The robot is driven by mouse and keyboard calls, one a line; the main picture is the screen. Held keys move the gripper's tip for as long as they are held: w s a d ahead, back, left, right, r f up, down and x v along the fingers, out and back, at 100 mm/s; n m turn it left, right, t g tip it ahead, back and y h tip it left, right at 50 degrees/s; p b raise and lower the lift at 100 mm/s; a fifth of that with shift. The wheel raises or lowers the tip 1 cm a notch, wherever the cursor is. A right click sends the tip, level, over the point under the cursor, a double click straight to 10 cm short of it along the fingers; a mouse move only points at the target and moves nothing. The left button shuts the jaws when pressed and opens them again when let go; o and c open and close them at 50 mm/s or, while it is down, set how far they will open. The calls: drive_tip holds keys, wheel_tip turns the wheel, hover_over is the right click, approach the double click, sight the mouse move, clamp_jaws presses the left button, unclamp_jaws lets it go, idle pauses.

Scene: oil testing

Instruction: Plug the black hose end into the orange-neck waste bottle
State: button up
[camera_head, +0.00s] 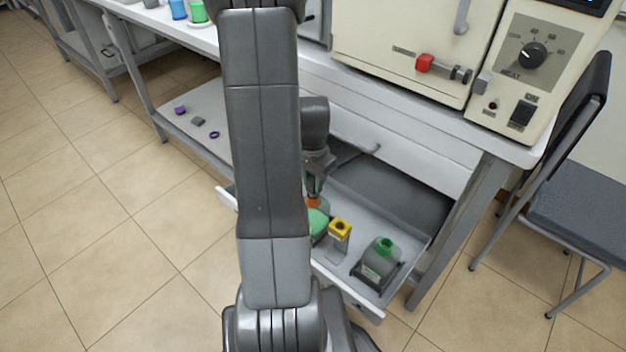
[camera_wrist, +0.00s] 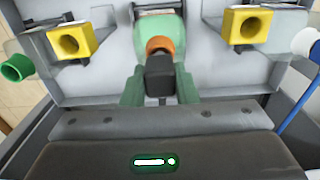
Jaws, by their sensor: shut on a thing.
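The waste bottle with the orange neck (camera_head: 313,202) stands in the open drawer, partly hidden by my arm. Its pale green body (camera_head: 317,222) shows below the neck. In the wrist view the orange neck (camera_wrist: 160,45) is at upper centre on the green bottle. My gripper (camera_head: 316,185) points down just above this neck. In the wrist view my gripper (camera_wrist: 160,88) is shut on the black hose end (camera_wrist: 160,75), a dark block that overlaps the lower edge of the neck. I cannot tell whether it is inside the neck or in front of it.
A yellow-neck holder (camera_head: 340,230) and a grey bottle with a green neck (camera_head: 380,262) stand right of the orange neck in the drawer (camera_head: 350,300). The wrist view shows yellow necks (camera_wrist: 72,40) on both sides and a blue hose (camera_wrist: 296,105) at right. A bench machine (camera_head: 415,50) stands above.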

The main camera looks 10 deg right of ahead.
drive_tip(key=shift+f+b, duration=0.7)
drive_tip(key=shift+f, duration=0.2)
idle(0.4)
drive_tip(key=o, duration=1)
wheel_tip(320, 180, up, 14)
drive_tip(key=p, duration=0.3)
drive_tip(key=shift+f, duration=0.1)
wheel_tip(320, 180, down, 14)
drive_tip(key=b, duration=0.3)
drive_tip(key=shift+r+p, duration=0.35)
drive_tip(key=shift+r, duration=0.15)
drive_tip(key=shift+f+b, duration=0.15)
drive_tip(key=shift+b, duration=0.2)
